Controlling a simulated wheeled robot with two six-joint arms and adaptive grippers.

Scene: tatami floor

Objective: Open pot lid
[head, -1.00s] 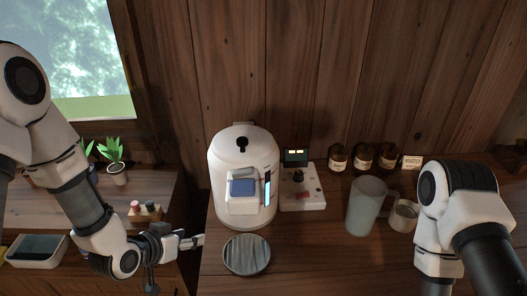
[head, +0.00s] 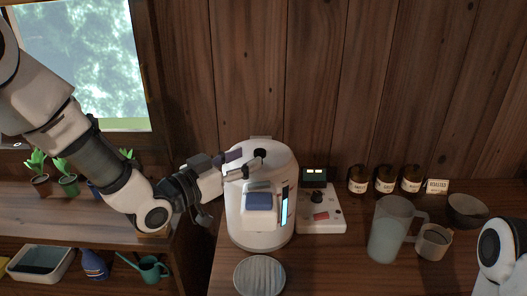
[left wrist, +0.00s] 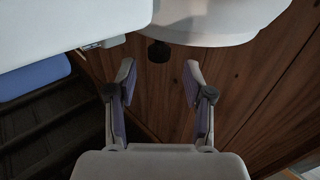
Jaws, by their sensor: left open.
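The white pot (head: 262,222) stands on the wooden counter, with a blue panel on its front. Its lid (head: 279,158) is on top and looks closed, with a black knob (head: 260,153). My left gripper (head: 244,162) is at the lid's left side, its fingers spread and pointing toward the knob. In the left wrist view the black knob (left wrist: 158,52) shows just beyond and between the open fingertips (left wrist: 160,73), with nothing held. Whether a finger touches the knob I cannot tell. My right arm shows at the lower right; its gripper is out of view.
A control box (head: 320,215) stands right of the pot. A frosted pitcher (head: 389,232), a small cup (head: 433,243) and labelled jars (head: 385,180) are farther right. A round ribbed disc (head: 259,276) lies in front of the pot. Potted plants (head: 67,184) stand on the left shelf.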

